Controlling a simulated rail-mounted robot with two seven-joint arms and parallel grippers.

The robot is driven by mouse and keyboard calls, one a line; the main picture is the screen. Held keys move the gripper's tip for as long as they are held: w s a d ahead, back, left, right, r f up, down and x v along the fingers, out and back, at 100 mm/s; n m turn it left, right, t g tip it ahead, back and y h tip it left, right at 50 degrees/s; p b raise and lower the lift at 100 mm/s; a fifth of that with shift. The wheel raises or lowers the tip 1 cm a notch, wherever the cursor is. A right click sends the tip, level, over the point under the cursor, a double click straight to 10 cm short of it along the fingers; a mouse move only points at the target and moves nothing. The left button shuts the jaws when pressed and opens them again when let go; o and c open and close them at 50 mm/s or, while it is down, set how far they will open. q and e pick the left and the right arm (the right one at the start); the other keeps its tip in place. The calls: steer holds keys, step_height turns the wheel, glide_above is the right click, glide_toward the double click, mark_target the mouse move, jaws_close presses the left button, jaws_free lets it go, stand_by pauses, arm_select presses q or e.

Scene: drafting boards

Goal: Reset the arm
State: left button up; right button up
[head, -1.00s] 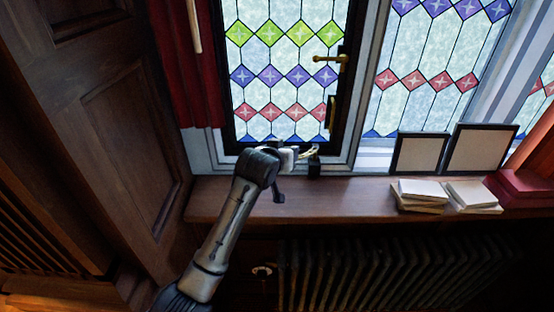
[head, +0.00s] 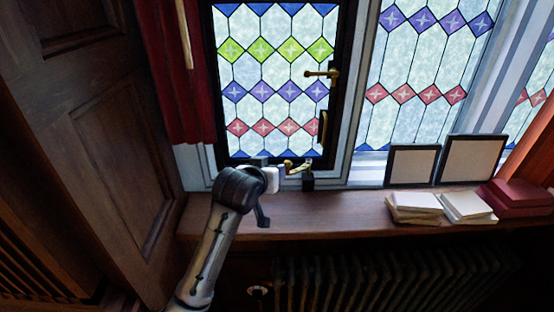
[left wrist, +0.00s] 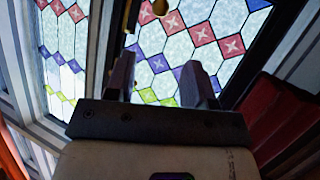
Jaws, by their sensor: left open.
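My left arm (head: 215,235) rises from the bottom of the head view to the window sill. My left gripper (left wrist: 160,70) is open in the left wrist view, with two dark fingers apart and nothing between them. In the head view, its pale body shows just left of a small brass fitting (head: 296,167) on a black block (head: 308,183) at the foot of the window; its fingers are hard to make out. The stained-glass window (head: 262,72) has a black frame and a brass handle (head: 322,73). My right gripper is in neither view.
The wooden sill (head: 345,212) is clear right of my arm up to a stack of pale books (head: 415,207). Two framed panels (head: 412,165) stand behind the books. A radiator (head: 390,275) is below, a red curtain (head: 178,85) and wood panelling (head: 85,140) left.

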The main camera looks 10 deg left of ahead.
arm_select(q)
steer(key=s+a+r+m+t+y, duration=0.1)
steer(key=s+a+r+m, duration=0.2)
steer(key=s+r, duration=0.55)
steer(key=s+a+f+g+p, duration=0.2)
steer(key=s+f+g, duration=0.1)
steer(key=s+f, duration=0.9)
steer(key=s+a+f+n+g+y+p, duration=0.1)
steer(key=s+f+g, duration=0.3)
steer(key=s+f, duration=0.8)
steer(key=s+a+f+g+p, duration=0.3)
steer(key=s+f, duration=0.9)
steer(key=s, duration=0.5)
steer(key=shift+a+f+n+g+y, duration=0.3)
steer(key=shift+a+f+n+y, duration=0.05)
steer(key=shift+n+y, duration=0.05)
